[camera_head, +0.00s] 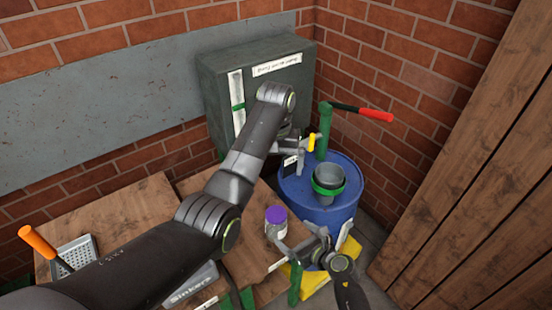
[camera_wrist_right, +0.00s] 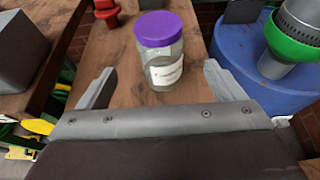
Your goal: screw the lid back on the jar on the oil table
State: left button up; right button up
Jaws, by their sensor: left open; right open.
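The jar (camera_head: 274,230) is a clear, pale jar with a white label, upright on the wooden table. The purple lid (camera_head: 276,214) sits on top of it; I cannot tell whether it is screwed tight. In the right wrist view the jar (camera_wrist_right: 163,66) and lid (camera_wrist_right: 160,28) stand ahead, between the lines of my fingers. My right gripper (camera_head: 298,246) is open and empty, just right of and below the jar in the head view. My left gripper (camera_head: 302,148) is open, higher up, in front of the grey-green cabinet and over the blue drum, apart from the jar.
A blue drum (camera_head: 318,214) stands right of the table, with a green-ringed grey funnel (camera_head: 328,177) and a red-handled green pump (camera_head: 324,128). The table (camera_head: 150,195) carries an orange-handled tool (camera_head: 40,242) and a metal grater-like tray (camera_head: 76,256) at left. A brick wall is behind.

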jog(key=v, duration=0.6)
jog(key=shift+s, duration=0.2)
jog(key=shift+d, duration=0.2)
